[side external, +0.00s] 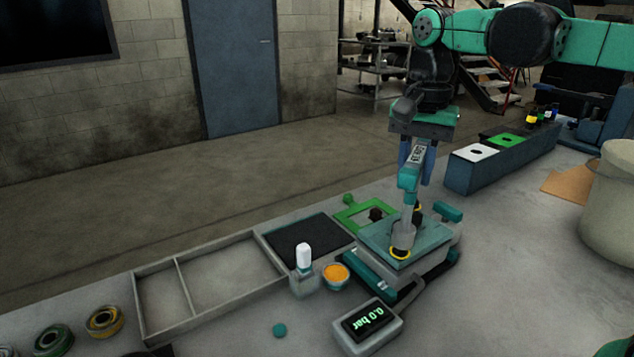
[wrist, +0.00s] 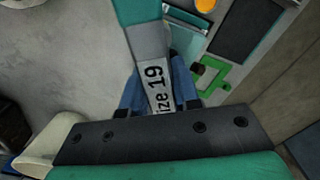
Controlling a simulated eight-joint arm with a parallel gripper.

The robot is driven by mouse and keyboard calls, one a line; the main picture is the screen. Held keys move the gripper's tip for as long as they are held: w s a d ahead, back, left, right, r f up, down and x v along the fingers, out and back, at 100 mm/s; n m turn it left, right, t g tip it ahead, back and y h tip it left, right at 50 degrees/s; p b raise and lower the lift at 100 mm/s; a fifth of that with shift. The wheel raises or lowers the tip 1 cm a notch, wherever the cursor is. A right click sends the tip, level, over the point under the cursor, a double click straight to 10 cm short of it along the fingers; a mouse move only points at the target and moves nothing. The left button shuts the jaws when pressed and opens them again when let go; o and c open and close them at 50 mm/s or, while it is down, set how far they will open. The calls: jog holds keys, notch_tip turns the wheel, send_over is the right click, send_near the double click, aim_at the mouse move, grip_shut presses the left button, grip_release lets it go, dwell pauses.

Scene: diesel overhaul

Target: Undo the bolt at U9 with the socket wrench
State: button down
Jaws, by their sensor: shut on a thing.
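My gripper (side external: 416,160) is shut on the socket wrench (side external: 408,182), a teal tool with a pale label. In the wrist view the blue fingers of my gripper (wrist: 158,98) flank the wrench (wrist: 157,85), and its label reads "ize 19". The wrench stands about upright. Its grey lower end is over a yellow ring (side external: 400,254) on the teal-topped block (side external: 375,237). I cannot tell whether the socket touches a bolt. No bolt is clearly visible there, and no U9 mark can be read.
A display reading 0.0 bar (side external: 368,322) stands in front of the block. A white-capped bottle (side external: 303,262), an orange-filled cup (side external: 335,276), a dark mat (side external: 303,240) and a divided tray (side external: 158,303) lie left. A green frame (side external: 352,216) is behind; a large bin (side external: 612,205) stands right.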

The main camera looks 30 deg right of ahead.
jog(key=shift+f, duration=0.75)
jog(key=n, duration=1.4)
jog(key=shift+r, duration=0.1)
jog(key=n, duration=0.4)
jog(key=c, duration=1.2)
grip_release()
grip_shut()
